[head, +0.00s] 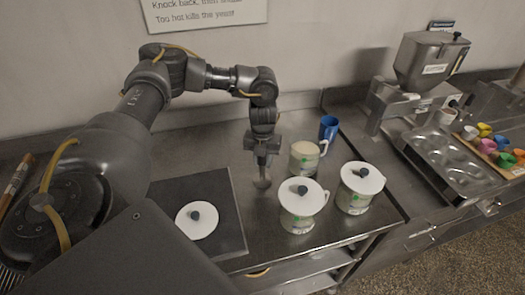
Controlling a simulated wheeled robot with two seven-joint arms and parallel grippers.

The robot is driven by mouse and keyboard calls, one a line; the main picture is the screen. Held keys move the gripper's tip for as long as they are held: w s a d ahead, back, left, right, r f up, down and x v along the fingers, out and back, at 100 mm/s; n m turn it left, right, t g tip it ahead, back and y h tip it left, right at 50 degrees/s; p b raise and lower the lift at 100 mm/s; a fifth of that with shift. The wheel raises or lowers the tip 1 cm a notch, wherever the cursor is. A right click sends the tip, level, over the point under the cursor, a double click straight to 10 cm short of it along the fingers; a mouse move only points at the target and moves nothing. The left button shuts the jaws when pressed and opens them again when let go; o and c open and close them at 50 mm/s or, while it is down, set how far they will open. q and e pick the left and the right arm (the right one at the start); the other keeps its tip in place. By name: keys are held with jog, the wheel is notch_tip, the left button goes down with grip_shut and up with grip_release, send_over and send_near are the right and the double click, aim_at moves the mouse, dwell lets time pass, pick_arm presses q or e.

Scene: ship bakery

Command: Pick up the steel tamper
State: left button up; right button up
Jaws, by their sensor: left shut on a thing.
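My left gripper (262,160) reaches down over the steel worktop near the middle of the head view. It is shut on the steel tamper (262,183), whose rounded metal end shows just below the fingers. The rest of the tamper is hidden by the fingers. I cannot tell whether its lower end touches the worktop. My right gripper is not in view.
Two jars with white lids (302,206) (360,188), an open jar (304,160) and a blue cup (328,128) stand close to the right. A loose white lid (197,228) lies on a dark mat (232,210). A hopper machine (425,62) stands farther right.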

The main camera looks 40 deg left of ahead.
pick_arm(q)
jog(key=shift+c, duration=0.7)
jog(key=shift+w+r+b, duration=0.1)
jog(key=shift+r+b, duration=0.2)
jog(key=shift+r, duration=0.25)
notch_tip(320, 180, up, 8)
jog(key=shift+f+b, duration=0.2)
jog(key=shift+b, duration=0.4)
jog(key=shift+r, duration=0.7)
